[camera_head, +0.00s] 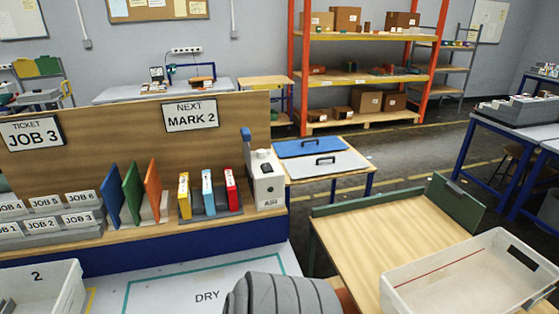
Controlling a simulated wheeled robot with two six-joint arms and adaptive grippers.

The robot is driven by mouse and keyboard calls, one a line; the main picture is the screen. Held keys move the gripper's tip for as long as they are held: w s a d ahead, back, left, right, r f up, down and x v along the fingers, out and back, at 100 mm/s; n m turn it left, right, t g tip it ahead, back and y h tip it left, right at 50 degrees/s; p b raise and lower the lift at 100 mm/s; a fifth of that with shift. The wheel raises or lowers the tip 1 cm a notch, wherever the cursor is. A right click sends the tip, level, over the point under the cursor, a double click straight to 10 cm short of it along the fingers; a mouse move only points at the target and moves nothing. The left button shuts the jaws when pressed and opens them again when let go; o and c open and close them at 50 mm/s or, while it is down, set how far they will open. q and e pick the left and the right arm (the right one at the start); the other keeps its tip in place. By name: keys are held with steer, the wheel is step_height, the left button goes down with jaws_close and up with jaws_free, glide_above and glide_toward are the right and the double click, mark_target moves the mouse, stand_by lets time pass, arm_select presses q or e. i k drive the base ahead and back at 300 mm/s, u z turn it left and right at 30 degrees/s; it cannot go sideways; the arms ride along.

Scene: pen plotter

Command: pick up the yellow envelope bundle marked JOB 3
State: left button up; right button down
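No yellow envelope bundle marked JOB 3 can be made out. A ticket sign (35,133) on the wooden back panel reads JOB 3. A grey slotted holder (50,237) at the left carries labels in two rows. Its JOB 3 label (78,218) is at the right end of the front row. Any contents behind the labels are hidden or too small to tell. Neither of my grippers is in view. A grey ribbed shape at the bottom middle may be part of my own body.
A white bin marked 2 (70,291) stands front left, beside a mat marked DRY (165,290). Blue, green and orange panels (131,193) and yellow, blue and red upright items (208,192) stand on the shelf. A white bin (395,292) sits on the wooden table (385,235) at right.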

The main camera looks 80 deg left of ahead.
mark_target(185, 197)
steer(key=k, duration=2.15)
steer(key=u, duration=0.6)
